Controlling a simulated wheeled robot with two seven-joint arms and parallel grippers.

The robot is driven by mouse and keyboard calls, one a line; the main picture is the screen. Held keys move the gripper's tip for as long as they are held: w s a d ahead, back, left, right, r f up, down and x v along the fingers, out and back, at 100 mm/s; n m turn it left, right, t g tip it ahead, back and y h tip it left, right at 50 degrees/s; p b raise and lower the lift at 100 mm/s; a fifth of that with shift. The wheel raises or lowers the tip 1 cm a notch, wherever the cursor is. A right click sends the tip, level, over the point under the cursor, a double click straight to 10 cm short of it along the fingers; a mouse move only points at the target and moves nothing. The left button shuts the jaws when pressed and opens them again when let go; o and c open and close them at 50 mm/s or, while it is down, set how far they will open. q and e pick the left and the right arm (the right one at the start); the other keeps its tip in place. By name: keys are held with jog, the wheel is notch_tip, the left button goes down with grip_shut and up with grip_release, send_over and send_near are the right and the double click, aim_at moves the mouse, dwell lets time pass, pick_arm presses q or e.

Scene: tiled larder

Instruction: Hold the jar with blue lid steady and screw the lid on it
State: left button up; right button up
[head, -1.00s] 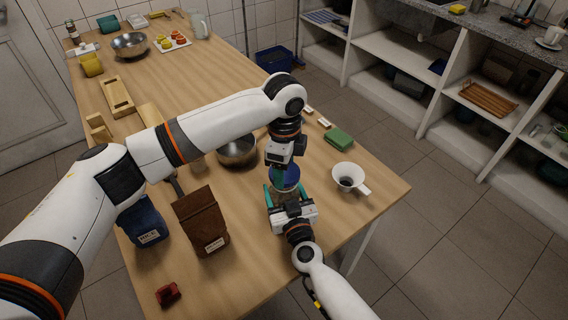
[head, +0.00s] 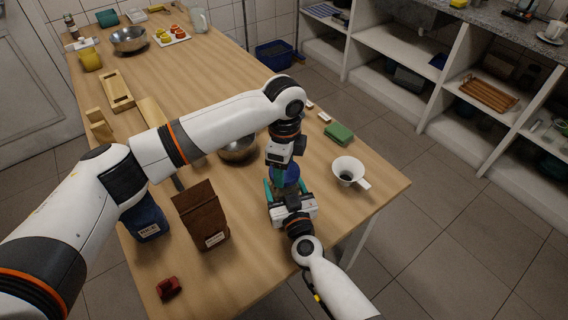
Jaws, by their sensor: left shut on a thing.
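The blue lid (head: 292,173) is at the top of the jar, near the table's front right part. My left gripper (head: 279,172) points down from above and is shut on the lid. The jar (head: 287,187) stands under the lid and is mostly hidden by the grippers. My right gripper (head: 286,188) comes in from the front, its teal fingers on either side of the jar and shut on it. I cannot tell whether the lid is seated level on the jar.
A white funnel-like cup (head: 348,171) stands close on the right, with a green sponge (head: 339,133) behind it. A metal bowl (head: 238,149) is behind left. A brown bag (head: 202,214), a rice bag (head: 147,222) and a small red object (head: 168,288) stand left.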

pick_arm(q)
jog(key=shift+f, duration=0.55)
pick_arm(e)
jog(key=c, duration=0.5)
pick_arm(q)
jog(key=m, duration=0.4)
jog(key=shift+m, duration=0.3)
jog(key=m, duration=1.9)
jog(key=shift+w, duration=0.1)
pick_arm(e)
jog(key=shift+d, duration=0.1)
pick_arm(q)
jog(key=o, duration=1)
jog(key=shift+c, duration=0.2)
